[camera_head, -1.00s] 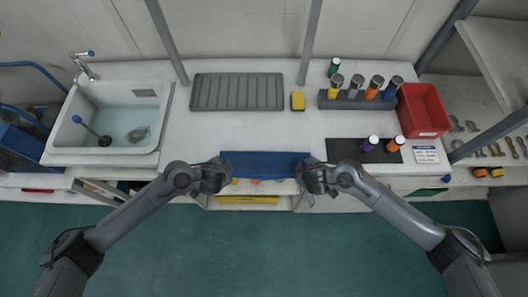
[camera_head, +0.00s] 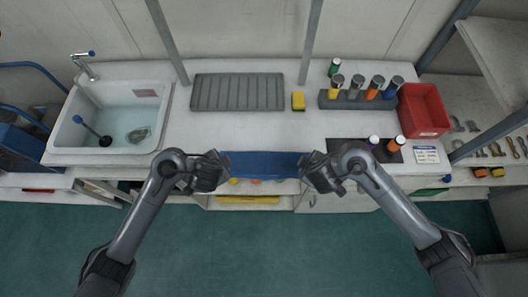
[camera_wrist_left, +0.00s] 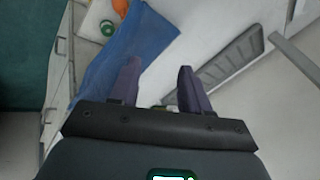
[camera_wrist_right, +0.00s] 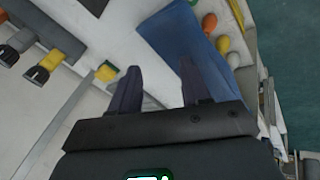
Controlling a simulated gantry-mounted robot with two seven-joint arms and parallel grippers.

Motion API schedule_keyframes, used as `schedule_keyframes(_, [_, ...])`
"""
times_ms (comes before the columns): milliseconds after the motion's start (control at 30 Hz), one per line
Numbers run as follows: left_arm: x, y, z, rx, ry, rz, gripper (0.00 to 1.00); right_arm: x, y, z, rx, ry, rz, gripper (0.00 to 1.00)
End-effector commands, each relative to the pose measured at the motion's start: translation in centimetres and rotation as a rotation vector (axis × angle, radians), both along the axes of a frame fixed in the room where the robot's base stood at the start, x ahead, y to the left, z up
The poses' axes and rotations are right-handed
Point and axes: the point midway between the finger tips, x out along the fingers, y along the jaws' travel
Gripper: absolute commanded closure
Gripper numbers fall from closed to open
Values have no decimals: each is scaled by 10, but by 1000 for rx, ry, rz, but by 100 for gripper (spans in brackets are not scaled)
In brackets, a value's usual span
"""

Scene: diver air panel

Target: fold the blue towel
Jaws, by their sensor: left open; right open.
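The blue towel (camera_head: 262,165) lies at the front edge of the counter, between my two grippers in the head view. It also shows in the left wrist view (camera_wrist_left: 125,45) and the right wrist view (camera_wrist_right: 185,45). My left gripper (camera_head: 224,160) is open at the towel's left end; in its wrist view the towel passes by one finger and the gap between the fingers (camera_wrist_left: 160,82) looks empty. My right gripper (camera_head: 304,162) is open at the right end, with the towel beside and behind one finger (camera_wrist_right: 157,85). Whether either gripper touches the towel is unclear.
A sink (camera_head: 112,125) is at the left. A grey ribbed tray (camera_head: 238,92) and a yellow sponge (camera_head: 298,101) lie behind the towel. A bottle rack (camera_head: 358,99), red bin (camera_head: 424,110) and dark mat (camera_head: 350,151) are at the right. The counter middle is clear.

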Motion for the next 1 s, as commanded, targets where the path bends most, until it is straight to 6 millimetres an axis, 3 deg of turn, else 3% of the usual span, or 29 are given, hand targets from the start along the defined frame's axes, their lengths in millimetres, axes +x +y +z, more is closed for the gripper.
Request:
schedule_keyframes(200, [-4, 1, 8, -6, 5, 7, 53, -2, -2, 10, -5, -1, 0, 53])
schedule_keyframes(667, [-7, 9, 8, 8, 15, 13, 55, -5, -4, 12, -6, 7, -7, 55])
schedule_keyframes(933, [-6, 4, 5, 7, 8, -18, 96, -5, 1, 8, -3, 3, 22, 96])
schedule_keyframes(1000, [-6, 1, 3, 7, 4, -42, 100, -6, 5, 6, -1, 1, 46, 100])
